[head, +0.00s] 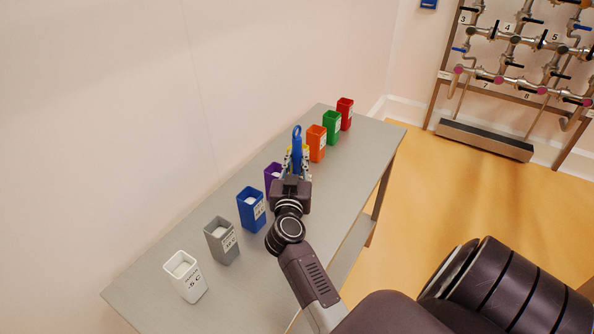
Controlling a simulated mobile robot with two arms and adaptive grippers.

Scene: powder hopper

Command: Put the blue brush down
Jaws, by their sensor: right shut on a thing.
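The blue brush (297,141) is upright in my right gripper (297,164), with its looped blue top showing above the fingers. My right gripper is shut on it, over the far half of the grey table (155,268), between a purple container (272,178) and an orange container (316,143). The fingers and the gripper body hide the lower part of the brush. I cannot tell whether the brush touches the table or a container. My left gripper is not in view.
White (185,277), grey (221,240) and blue (251,209) containers stand nearer; green (331,126) and red (345,113) ones stand at the far end. A yellow thing is mostly hidden behind my right gripper. The table's right side is clear. A pipe rack (520,70) stands beyond.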

